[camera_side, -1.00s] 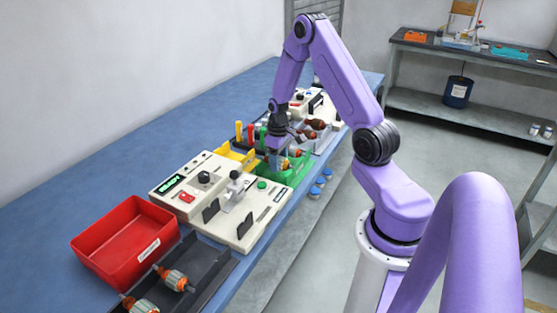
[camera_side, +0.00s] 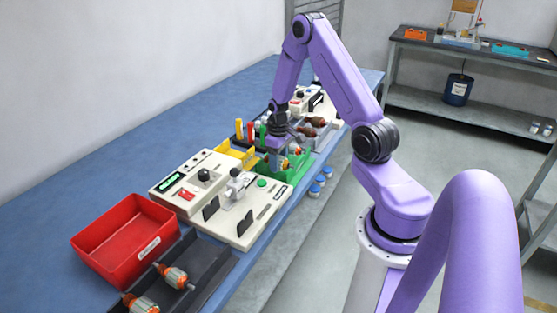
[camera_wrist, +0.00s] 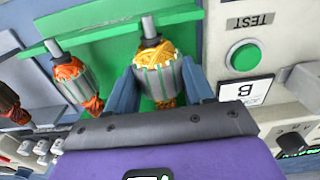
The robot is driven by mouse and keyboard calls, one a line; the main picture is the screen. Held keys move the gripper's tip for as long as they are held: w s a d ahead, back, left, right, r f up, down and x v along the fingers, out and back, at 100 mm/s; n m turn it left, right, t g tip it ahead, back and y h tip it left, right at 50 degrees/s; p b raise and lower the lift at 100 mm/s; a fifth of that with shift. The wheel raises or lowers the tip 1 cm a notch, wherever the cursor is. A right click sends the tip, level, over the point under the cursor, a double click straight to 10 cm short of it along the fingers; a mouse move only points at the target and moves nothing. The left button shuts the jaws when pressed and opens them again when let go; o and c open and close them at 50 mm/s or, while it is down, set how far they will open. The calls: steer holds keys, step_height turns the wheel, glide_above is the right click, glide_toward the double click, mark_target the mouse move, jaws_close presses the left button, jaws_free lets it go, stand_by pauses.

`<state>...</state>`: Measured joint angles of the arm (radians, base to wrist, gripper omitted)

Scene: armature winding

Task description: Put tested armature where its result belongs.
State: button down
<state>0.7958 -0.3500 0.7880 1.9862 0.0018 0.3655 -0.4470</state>
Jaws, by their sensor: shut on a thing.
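My gripper (camera_wrist: 158,85) is shut on an armature (camera_wrist: 155,62) with yellow windings and a grey core, one finger on each side of it. In the side view my gripper (camera_side: 277,160) is down at the green tray (camera_side: 292,179), and the held armature is partly hidden there. In the wrist view the held armature is over the green tray (camera_wrist: 120,31); whether it touches the floor I cannot tell. A second armature (camera_wrist: 75,80) with orange windings lies beside it in the tray. The tester (camera_side: 222,195) stands nearer the camera.
A red bin (camera_side: 125,245) and a dark tray (camera_side: 205,264) with orange-wound armatures (camera_side: 174,276) are at the near end. A yellow bin (camera_side: 238,152) is behind the green tray. The tester's green button (camera_wrist: 244,55) is close to the held armature.

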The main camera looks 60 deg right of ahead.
steer(key=shift+c, duration=1.7)
jaws_free()
steer(key=shift+r, duration=0.1)
step_height(320, 180, up, 17)
steer(key=shift+r, duration=0.15)
